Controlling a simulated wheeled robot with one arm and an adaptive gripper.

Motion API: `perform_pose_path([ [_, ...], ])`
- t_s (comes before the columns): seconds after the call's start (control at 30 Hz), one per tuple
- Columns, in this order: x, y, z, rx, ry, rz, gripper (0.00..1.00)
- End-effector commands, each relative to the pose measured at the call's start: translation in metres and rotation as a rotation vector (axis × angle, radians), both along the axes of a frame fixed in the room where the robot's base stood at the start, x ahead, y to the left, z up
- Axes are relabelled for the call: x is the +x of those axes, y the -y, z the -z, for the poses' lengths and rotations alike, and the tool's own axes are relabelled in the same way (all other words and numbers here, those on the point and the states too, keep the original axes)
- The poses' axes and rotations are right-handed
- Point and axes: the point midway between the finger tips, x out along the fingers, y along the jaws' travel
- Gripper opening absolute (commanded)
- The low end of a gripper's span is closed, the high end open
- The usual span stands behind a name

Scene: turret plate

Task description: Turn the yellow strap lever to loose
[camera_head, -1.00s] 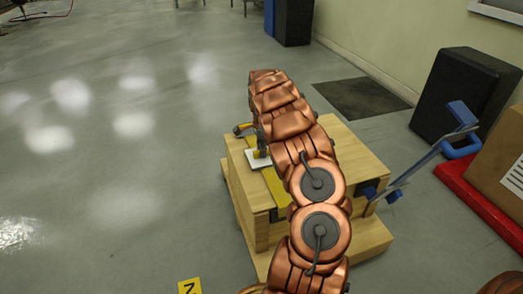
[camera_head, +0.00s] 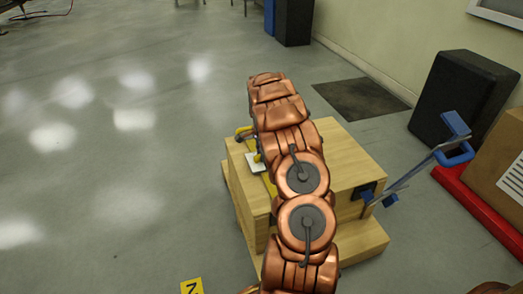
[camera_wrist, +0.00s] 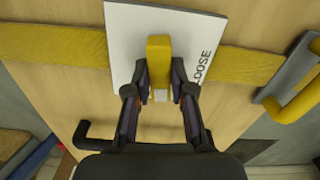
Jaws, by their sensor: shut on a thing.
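The yellow strap lever (camera_wrist: 159,55) stands over a white plate (camera_wrist: 125,25) in the wrist view, between the two fingers of my gripper (camera_wrist: 160,80). The fingers are shut on it from both sides. The word LOOSE is printed on the plate, just right of the lever. A yellow strap (camera_wrist: 60,57) runs across the wooden crate (camera_wrist: 75,95) beneath the plate. In the head view my arm covers most of the lever and the gripper; the plate (camera_head: 255,162) shows at its left edge on the crate (camera_head: 345,155).
A blue lever handle (camera_head: 425,165) juts from the crate's right side. A yellow handle (camera_wrist: 300,98) on a grey bracket sits right in the wrist view. A black box (camera_head: 465,95) and a cardboard box (camera_head: 503,150) stand farther right. The floor at left is clear.

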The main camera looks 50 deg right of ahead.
Motion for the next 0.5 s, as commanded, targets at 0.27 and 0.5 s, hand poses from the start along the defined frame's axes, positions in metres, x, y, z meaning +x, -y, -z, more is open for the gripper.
perform_pose_path([
  [0.27,0.0007,-0.0016,-0.0031,0.002,0.001,-0.135,0.0],
  [0.5,0.0008,-0.0012,-0.0033,0.002,0.002,-0.288,0.0],
])
